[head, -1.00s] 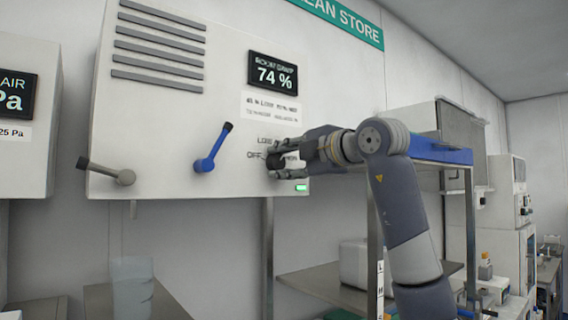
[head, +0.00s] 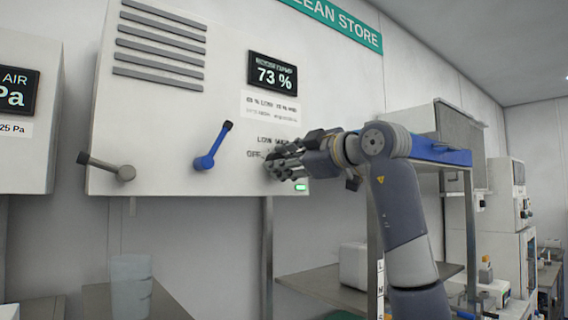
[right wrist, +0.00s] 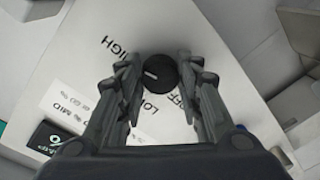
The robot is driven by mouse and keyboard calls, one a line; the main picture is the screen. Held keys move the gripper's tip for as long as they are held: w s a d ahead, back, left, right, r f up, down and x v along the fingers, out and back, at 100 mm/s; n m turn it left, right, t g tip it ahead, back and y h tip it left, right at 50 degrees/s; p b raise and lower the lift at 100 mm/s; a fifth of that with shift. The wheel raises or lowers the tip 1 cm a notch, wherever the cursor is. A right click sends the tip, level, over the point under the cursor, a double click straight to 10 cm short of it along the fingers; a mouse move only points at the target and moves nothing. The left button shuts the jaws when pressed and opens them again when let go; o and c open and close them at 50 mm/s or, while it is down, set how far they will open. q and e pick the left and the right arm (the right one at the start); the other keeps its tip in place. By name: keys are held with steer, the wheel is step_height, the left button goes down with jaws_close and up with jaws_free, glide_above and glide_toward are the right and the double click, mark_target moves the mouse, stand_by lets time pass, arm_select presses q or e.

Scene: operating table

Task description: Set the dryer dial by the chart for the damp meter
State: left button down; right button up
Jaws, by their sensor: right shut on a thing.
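The damp meter (head: 274,74) is a black display on the white dryer cabinet and reads 73 %. The white chart (head: 270,107) is below it; its small print is blurred, and "% MID" shows on it in the right wrist view (right wrist: 80,105). My right gripper (head: 279,165) is at the dial, which it hides in the head view. In the right wrist view the black round dial (right wrist: 160,74) sits between the fingertips, which are shut on it. Its white mark points left, between HIGH and LOW. A finger covers the panel there. My left gripper is out of view.
A blue lever (head: 212,147) and a grey lever (head: 107,168) stick out of the cabinet left of the dial. A small green lamp (head: 300,187) glows below the gripper. A metal shelf (head: 315,285) stands below right.

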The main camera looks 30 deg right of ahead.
stand_by(0.5)
steer(key=o, duration=1.1)
steer(key=shift+d, duration=0.1)
steer(key=s, duration=0.4)
steer(key=s+d, duration=0.1)
steer(key=s, duration=0.7)
steer(key=shift+d+r, duration=0.2)
steer(key=shift+d, duration=0.15)
steer(key=shift+w, duration=0.1)
